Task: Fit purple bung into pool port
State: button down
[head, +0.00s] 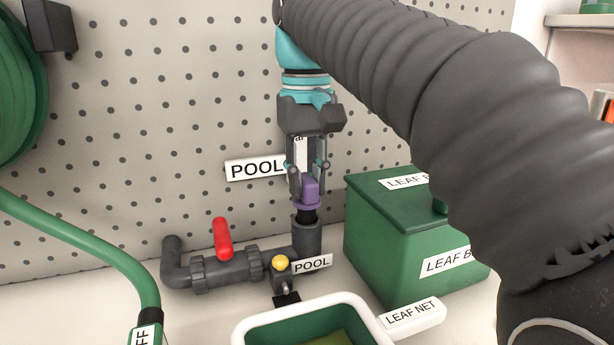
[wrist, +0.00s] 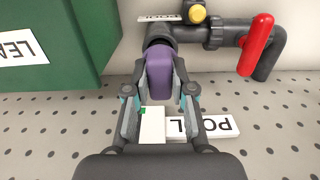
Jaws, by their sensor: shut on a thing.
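The purple bung (head: 309,191) is upright between the fingers of my gripper (head: 307,190), its dark lower end pointing down. My gripper is shut on the bung's purple top. The pool port (head: 307,238) is the open grey upright pipe end directly below it. The bung's dark end is at the port's mouth; I cannot tell whether it is slightly inside or just above. In the wrist view the bung (wrist: 160,75) lies between the fingertips and hides most of the port (wrist: 157,42). A POOL label (head: 312,264) is beside the port.
A red-handled valve (head: 222,238) and a yellow knob (head: 280,263) are on the pipe left of the port. A green leaf box (head: 385,235) stands close at the right. A leaf net (head: 300,310) lies in front. A pegboard wall (head: 150,120) is behind.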

jog(key=shift+f+b, duration=0.7)
jog(key=shift+f, duration=0.6)
jog(key=c, duration=0.9)
grip_release()
jog(key=shift+r, duration=0.1)
notch_tip(320, 180, up, 5)
jog(key=p, duration=0.5)
